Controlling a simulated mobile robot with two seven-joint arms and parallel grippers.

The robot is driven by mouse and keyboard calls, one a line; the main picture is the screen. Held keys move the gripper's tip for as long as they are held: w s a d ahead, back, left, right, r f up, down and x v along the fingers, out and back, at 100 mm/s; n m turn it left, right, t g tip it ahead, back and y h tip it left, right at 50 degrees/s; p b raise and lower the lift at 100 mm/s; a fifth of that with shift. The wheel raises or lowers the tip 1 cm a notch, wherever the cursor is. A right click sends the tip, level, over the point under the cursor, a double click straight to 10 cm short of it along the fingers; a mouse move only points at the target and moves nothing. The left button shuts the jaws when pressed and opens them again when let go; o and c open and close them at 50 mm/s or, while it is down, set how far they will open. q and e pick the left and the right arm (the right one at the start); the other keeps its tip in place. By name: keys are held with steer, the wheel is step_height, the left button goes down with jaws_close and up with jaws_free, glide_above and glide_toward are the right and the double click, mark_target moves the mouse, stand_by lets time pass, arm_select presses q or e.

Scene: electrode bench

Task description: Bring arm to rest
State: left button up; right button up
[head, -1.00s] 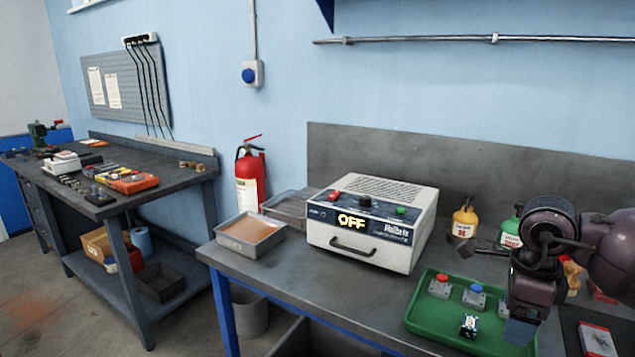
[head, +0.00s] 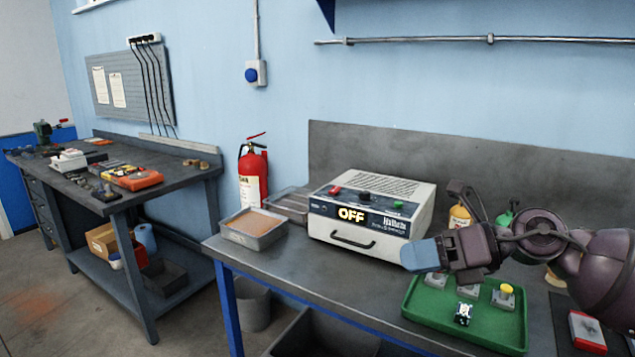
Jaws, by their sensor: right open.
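My right gripper (head: 422,254) comes in from the right and points left, above the back left part of the green tray (head: 420,323). Its blue-grey fingertips are in front of the lower right corner of the white oven-like unit (head: 370,205), whose display reads OFF. I see nothing held in it. My left gripper is not in view.
The tray holds several small parts, one with a yellow top (head: 506,292). A yellow bottle (head: 459,217) and a green one stand behind my right arm. A grey bin with brown fill (head: 254,230) is left of the unit. The bench's front left is clear.

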steer(key=d+f+m+t+h, duration=0.4)
steer(key=f+m+t, duration=0.45)
steer(key=m, duration=0.75)
steer(key=d+f+m+t+h, duration=0.5)
steer(key=f+m, duration=0.6)
steer(key=m, duration=0.5)
steer(key=s+d+f+m+g+h, duration=0.2)
steer(key=s+f+m, duration=0.5)
steer(key=f, duration=0.5)
steer(key=shift+s+f+h, duration=0.35)
steer(key=shift+s+h, duration=0.35)
steer(key=shift+s, duration=0.55)
steer(key=s+f+m+g, duration=0.1)
steer(key=s+f, duration=0.2)
steer(key=s, duration=0.1)
steer(key=s+d+f+m+g+h, duration=0.1)
steer(key=s+f, duration=0.2)
steer(key=s, duration=0.2)
steer(key=s+f+m+g+h, duration=0.1)
steer(key=s+f, duration=0.2)
steer(key=s, duration=0.2)
steer(key=shift+d+m, duration=0.3)
steer(key=shift+c, duration=0.3)
